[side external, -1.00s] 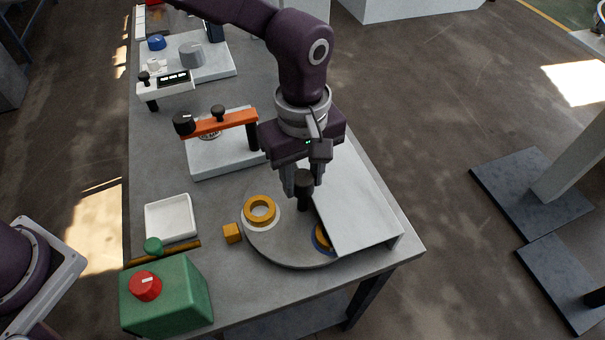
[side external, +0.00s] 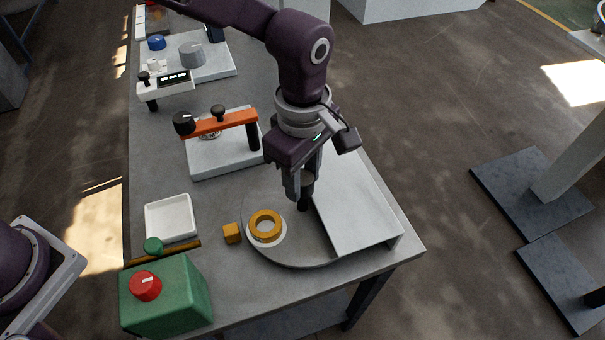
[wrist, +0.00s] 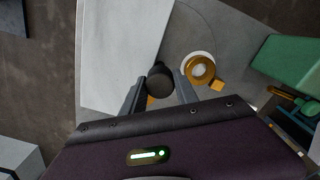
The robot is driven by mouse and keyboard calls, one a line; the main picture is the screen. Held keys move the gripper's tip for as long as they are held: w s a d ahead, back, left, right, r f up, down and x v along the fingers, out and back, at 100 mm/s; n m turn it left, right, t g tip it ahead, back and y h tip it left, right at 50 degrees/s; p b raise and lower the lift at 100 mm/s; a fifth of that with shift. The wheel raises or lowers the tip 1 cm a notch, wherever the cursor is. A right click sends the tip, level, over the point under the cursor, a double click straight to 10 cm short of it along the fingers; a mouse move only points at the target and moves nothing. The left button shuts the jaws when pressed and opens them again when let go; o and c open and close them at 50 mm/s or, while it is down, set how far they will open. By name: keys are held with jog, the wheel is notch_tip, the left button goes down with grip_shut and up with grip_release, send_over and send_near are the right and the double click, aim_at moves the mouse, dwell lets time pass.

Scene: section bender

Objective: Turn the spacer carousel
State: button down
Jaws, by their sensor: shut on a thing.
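The spacer carousel (side external: 290,250) is a round grey disc set on the table, with its right part under a pale sloping cover (side external: 355,215). A black upright knob (side external: 305,201) stands on the disc, and it also shows in the wrist view (wrist: 160,82). My gripper (side external: 299,194) points down and is shut on this knob, with one finger on either side in the wrist view (wrist: 159,92). A yellow ring spacer (side external: 265,216) sits on a white pad at the disc's front left; it also shows in the wrist view (wrist: 200,70). What lies under the cover is hidden.
A small yellow block (side external: 232,233) lies just left of the disc. A white tray (side external: 170,218) and a green box with a red knob (side external: 146,286) stand further left. A fixture with an orange bar (side external: 225,124) stands behind. The table's right edge is close to the cover.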

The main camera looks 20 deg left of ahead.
jog(key=shift+n, duration=8.5)
jog(key=c, duration=0.9)
grip_release()
jog(key=shift+c, duration=0.2)
notch_tip(320, 180, up, 7)
jog(key=shift+r, duration=0.1)
